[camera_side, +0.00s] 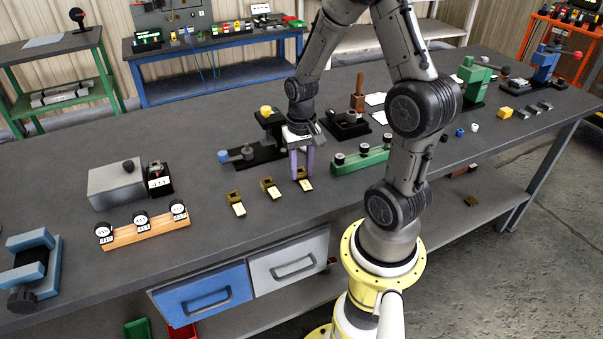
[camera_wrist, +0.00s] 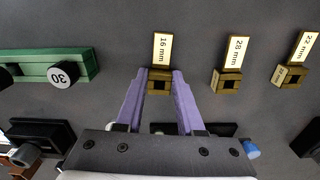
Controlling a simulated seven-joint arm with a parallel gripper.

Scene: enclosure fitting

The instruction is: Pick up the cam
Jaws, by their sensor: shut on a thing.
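Three small brass blocks that look like the cams stand in a row on the grey bench, each with a label card in front. In the wrist view the cards read 16 mm, 28 mm and 22 mm. My gripper (camera_side: 302,176) has its purple fingers down around the 16 mm cam (camera_wrist: 160,84), one on each side; they also show in the wrist view (camera_wrist: 162,74). The fingers partly hide this cam, which appears still at bench level behind its card (camera_wrist: 162,47). The 28 mm cam (camera_wrist: 229,85) and the 22 mm cam (camera_wrist: 290,77) stand apart from the gripper.
A green block with round knobs (camera_side: 362,160) stands close to the right of my gripper. A black fixture with a yellow knob (camera_side: 267,112) stands behind it. An orange block with white dials (camera_side: 142,226) is at the left. Bench around the cards is clear.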

